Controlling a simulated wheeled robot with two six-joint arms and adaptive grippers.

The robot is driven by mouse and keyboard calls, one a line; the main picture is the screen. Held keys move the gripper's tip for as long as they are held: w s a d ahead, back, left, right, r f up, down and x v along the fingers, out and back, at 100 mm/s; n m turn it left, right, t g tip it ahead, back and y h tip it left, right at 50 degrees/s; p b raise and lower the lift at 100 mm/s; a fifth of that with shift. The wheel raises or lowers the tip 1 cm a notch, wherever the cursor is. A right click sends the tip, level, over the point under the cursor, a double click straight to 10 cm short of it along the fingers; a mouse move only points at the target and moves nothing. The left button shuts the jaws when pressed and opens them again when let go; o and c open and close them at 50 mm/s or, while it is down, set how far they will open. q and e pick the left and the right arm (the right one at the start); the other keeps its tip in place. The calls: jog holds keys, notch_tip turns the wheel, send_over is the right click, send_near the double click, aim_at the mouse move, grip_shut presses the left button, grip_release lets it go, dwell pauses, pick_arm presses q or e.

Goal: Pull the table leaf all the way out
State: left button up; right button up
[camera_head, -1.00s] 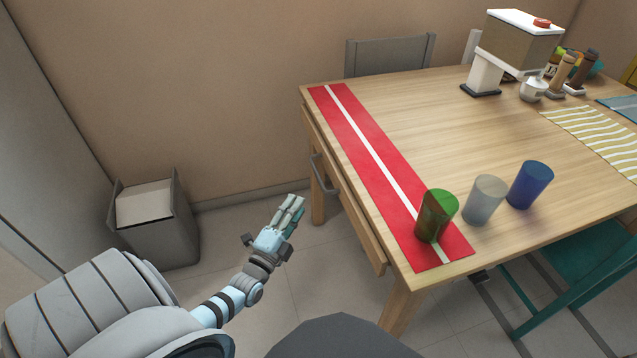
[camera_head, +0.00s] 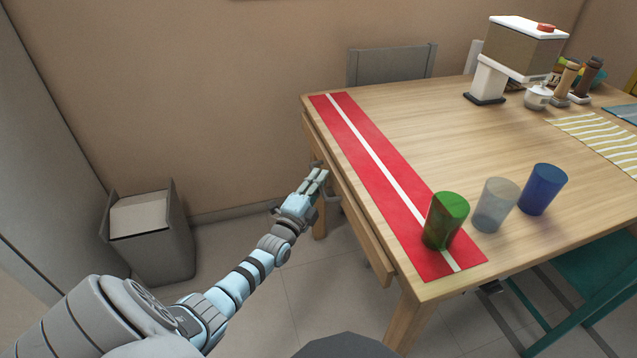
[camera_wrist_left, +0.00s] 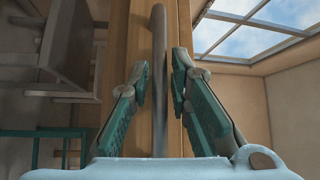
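The table leaf (camera_head: 359,226) is a light wood panel along the left side of the wooden table (camera_head: 440,120), just below the top. A grey bar handle (camera_head: 333,191) on its front is partly hidden by my left gripper (camera_head: 319,177) in the head view. In the left wrist view the handle (camera_wrist_left: 160,50) runs between the two teal-padded fingers, with a narrow gap visible on each side. My left gripper (camera_wrist_left: 160,80) is open around the handle. My right gripper is in neither view.
A red runner with a white stripe (camera_head: 365,150) lies along the table's left edge. On it stands a green cup (camera_head: 446,220), with a clear cup (camera_head: 495,205) and a blue cup (camera_head: 543,188) beside it. A grey bin (camera_head: 150,235) stands by the wall.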

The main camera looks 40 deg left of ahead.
pick_arm(q)
grip_shut()
jog(key=shift+s, duration=0.1)
